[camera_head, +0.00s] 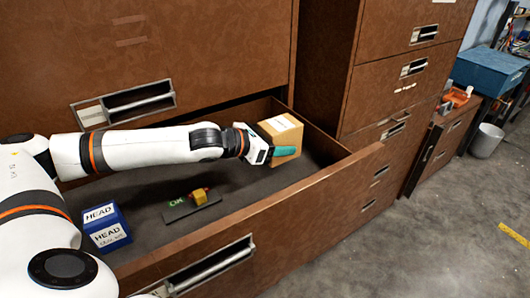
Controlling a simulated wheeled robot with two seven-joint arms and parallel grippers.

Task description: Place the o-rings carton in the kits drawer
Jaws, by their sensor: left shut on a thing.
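A tan carton (285,135) with a pale label on top is held in my left gripper (271,154), over the right part of an open drawer (322,196). The gripper is shut on it, with a teal finger across the near side. I cannot read the carton's label or tell whether its underside touches the drawer floor. I also cannot read a name on the drawer. My right gripper is not in view.
In the drawer lie a blue box (106,229) marked HEAD at the left and a small yellow item (200,196) on a dark plate in the middle. Another brown cabinet (386,100) stands to the right. A blue case (490,70) and a grey bin (486,141) are farther right.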

